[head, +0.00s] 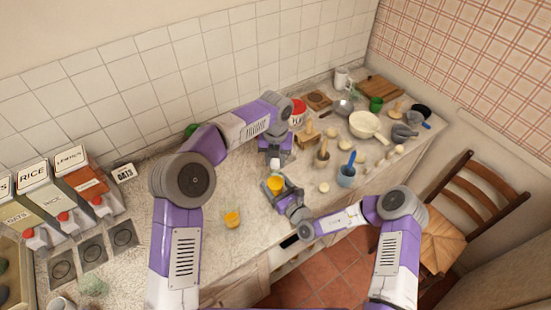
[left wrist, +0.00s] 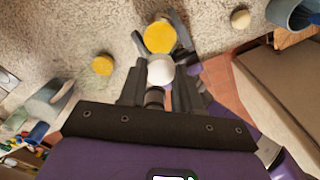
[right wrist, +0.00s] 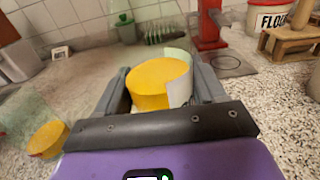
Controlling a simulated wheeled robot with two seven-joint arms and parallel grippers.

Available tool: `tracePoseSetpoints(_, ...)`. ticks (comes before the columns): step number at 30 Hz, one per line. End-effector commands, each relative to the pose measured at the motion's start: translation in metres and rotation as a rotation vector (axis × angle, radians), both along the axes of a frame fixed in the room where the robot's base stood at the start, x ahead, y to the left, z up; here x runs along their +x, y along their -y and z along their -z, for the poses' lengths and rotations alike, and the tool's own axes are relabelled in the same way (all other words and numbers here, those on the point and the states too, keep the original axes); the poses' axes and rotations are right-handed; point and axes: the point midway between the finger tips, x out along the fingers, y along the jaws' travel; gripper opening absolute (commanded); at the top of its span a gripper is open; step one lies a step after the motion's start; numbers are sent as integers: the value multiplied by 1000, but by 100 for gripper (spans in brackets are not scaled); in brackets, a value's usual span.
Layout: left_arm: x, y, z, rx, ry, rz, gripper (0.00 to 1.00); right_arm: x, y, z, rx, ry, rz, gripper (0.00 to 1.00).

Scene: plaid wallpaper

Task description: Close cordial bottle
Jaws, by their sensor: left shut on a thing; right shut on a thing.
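The cordial bottle (head: 275,184) shows mainly as its yellow-orange contents; its clear walls are hard to make out. My right gripper (head: 284,190) is shut around it above the counter's front part. In the right wrist view the bottle (right wrist: 155,84) has a pale patch on its right side. My left gripper (head: 275,158) is shut on a round white cap (head: 275,163), just above the bottle in the head view. In the left wrist view the white cap (left wrist: 160,70) lies between my left fingertips, beside the yellow bottle (left wrist: 159,37). I cannot tell whether cap and bottle touch.
A glass of yellow drink (head: 232,219) stands on the counter to the left. Bowls, a blue-grey pot (head: 346,176) and pale round balls crowd the right side. Dispensers (head: 68,185) stand far left. A chair (head: 465,215) is at the right. The counter's front edge is close.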

Motion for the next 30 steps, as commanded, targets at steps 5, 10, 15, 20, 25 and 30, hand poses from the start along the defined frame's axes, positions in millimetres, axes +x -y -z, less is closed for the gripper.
tracePoseSetpoints(5,-1,0,2,-4,-6,329,5,0,0,-1,1,1,0,0)
tracePoseSetpoints(10,0,0,0,-2,-2,480,5,0,0,0,1,1,0,0)
tracePoseSetpoints(15,0,0,0,0,-1,496,5,0,0,0,1,1,0,0)
tracePoseSetpoints(20,0,0,0,0,-1,494,34,0,0,0,1,1,0,0)
tracePoseSetpoints(25,0,0,0,0,-1,493,58,0,0,0,1,1,0,0)
tracePoseSetpoints(30,0,0,0,0,0,492,58,0,0,0,1,1,0,0)
